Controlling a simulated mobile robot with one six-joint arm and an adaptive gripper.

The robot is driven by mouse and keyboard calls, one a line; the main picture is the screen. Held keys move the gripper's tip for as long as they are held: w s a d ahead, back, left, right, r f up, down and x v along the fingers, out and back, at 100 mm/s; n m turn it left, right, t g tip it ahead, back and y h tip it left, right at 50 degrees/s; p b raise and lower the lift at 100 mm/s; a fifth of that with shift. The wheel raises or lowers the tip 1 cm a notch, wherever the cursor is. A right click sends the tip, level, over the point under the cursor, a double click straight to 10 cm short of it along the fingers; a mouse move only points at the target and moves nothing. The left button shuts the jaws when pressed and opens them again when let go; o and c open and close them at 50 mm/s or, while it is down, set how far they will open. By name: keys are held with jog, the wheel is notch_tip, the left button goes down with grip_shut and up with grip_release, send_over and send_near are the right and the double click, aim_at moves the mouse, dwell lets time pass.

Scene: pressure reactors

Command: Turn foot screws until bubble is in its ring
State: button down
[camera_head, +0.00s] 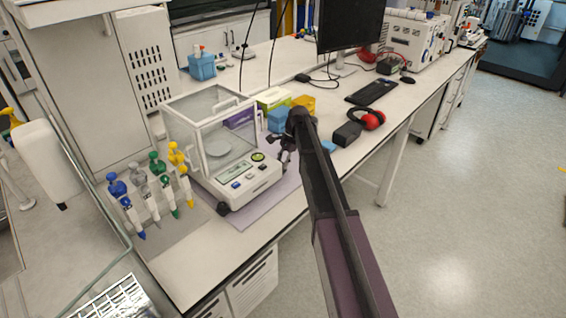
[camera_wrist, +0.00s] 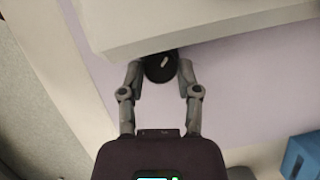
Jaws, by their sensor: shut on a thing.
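The analytical balance (camera_head: 212,150) stands on a purple mat (camera_head: 240,216) on the bench, with a glass draft shield and a front panel. A round green bubble level (camera_head: 258,156) sits on its front panel; where the bubble lies is too small to tell. One black foot screw (camera_head: 223,208) shows under the near front corner. My gripper (camera_head: 286,150) is at the balance's right front corner. In the wrist view, its fingers are closed around the sides of another black foot screw (camera_wrist: 160,68) with a white mark, under the balance's edge (camera_wrist: 190,22).
Several pipettes on a stand (camera_head: 150,188) are left of the balance. Blue boxes (camera_head: 278,119), a black box (camera_head: 347,134) and red ear muffs (camera_head: 372,119) lie to the right. A blue box (camera_wrist: 302,156) shows in the wrist view. The mat beside the foot is clear.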

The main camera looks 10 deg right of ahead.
jog(key=shift+c, duration=1.5)
grip_release()
jog(key=shift+s+m, duration=0.1)
jog(key=shift+m, duration=0.3)
